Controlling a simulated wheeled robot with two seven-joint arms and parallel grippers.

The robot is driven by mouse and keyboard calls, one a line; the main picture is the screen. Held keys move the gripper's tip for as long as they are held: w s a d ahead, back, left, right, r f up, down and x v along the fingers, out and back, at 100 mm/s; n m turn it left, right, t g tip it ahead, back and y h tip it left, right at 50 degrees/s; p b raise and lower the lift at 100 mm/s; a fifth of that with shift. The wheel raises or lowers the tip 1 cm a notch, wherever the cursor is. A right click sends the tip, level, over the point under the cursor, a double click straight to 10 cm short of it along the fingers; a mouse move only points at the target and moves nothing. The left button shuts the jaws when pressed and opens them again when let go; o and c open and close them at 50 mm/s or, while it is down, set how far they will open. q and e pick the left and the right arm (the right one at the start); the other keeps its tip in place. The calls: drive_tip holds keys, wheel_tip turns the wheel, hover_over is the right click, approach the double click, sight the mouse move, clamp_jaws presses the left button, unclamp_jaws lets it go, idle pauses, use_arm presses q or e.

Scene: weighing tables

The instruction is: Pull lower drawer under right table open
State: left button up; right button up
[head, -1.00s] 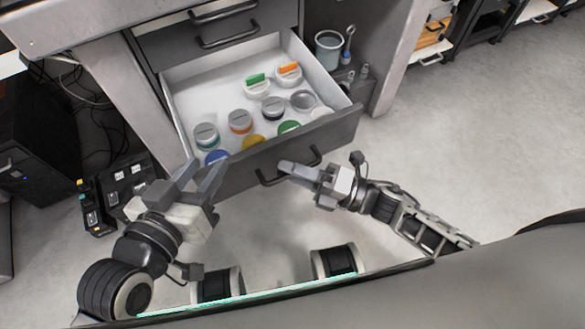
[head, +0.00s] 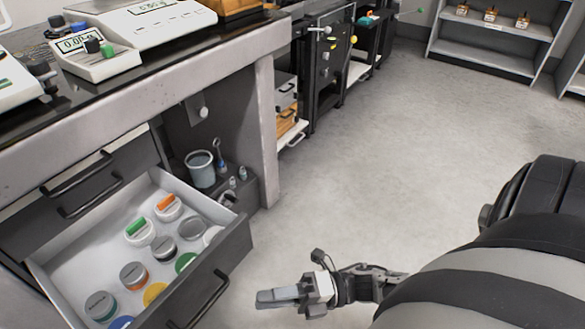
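The lower drawer (head: 70,262) under the table stands pulled out at the lower left of the head view. Several round jars with coloured lids lie inside it. Its dark front carries a black bar handle (head: 207,300). My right gripper (head: 262,298) is to the right of the handle and apart from it, over the floor. Its fingers look close together, but I cannot tell whether they are fully shut. My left gripper is out of view.
The table (head: 215,62) holds scales near its edge. Closed drawers with handles (head: 90,198) sit above the open one. A grey cup (head: 200,172) and small bottles stand on a ledge right of the drawer. Open floor (head: 370,160) lies to the right.

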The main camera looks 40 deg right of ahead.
drive_tip(key=shift+v, duration=2)
